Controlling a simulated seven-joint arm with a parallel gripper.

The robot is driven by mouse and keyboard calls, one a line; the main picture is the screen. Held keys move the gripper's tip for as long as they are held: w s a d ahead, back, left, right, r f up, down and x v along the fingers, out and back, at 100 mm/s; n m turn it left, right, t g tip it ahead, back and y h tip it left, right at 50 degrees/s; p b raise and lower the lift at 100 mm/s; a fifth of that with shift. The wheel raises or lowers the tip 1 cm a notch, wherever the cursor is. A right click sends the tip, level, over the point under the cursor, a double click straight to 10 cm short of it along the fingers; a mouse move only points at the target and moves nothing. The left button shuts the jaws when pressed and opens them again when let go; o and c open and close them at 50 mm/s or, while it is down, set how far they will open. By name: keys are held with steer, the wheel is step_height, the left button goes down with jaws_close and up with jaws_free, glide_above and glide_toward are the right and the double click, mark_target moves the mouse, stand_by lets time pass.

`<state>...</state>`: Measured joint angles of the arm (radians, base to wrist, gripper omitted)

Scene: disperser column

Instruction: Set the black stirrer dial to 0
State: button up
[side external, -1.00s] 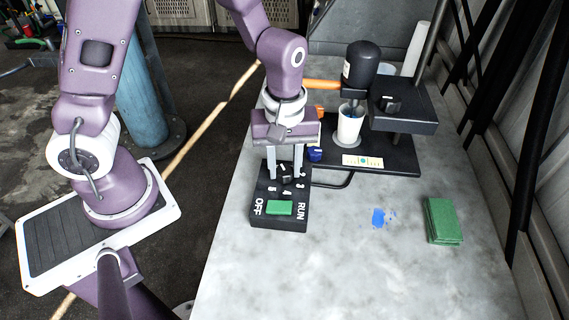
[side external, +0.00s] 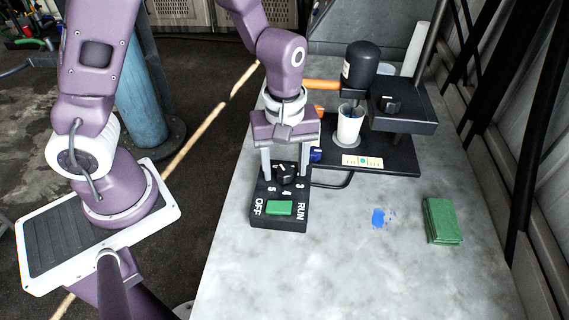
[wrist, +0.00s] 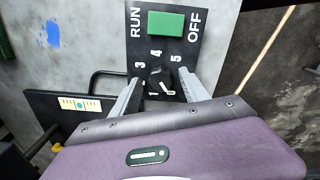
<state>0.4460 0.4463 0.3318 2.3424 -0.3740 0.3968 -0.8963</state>
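The black stirrer dial (side external: 285,173) sits on the black control box (side external: 264,222), behind the green button (side external: 280,208). In the wrist view the dial (wrist: 159,81) lies between my two fingers. My gripper (side external: 285,174) points down over the box and is open, one finger on each side of the dial, with gaps visible between fingers and dial. The digits 3, 4 and 5 show on the button side of the dial. A white mark shows on the dial's gripper side in the wrist view; the exact setting is too small to read.
A stirrer stand (side external: 403,117) with a motor and a white cup (side external: 349,127) stands behind and to the right. A blue object (side external: 316,155) is close to my right finger. Green pads (side external: 441,220) and a blue stain (side external: 379,218) lie on the right. The front of the table is clear.

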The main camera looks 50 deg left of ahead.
mark_target(284, 170)
step_height(284, 170, up, 7)
steer(key=shift+r, duration=0.1)
stand_by(0.4)
steer(key=s+a+r+m+t, duration=0.2)
steer(key=s+r+m, duration=0.4)
steer(key=s, duration=0.1)
steer(key=s+a+r+m+t, duration=0.3)
steer(key=s+r+m, duration=0.3)
steer(key=shift+s+r+m+t, duration=0.25)
steer(key=shift+s+m+t, duration=0.05)
steer(key=shift+s, duration=0.05)
stand_by(0.8)
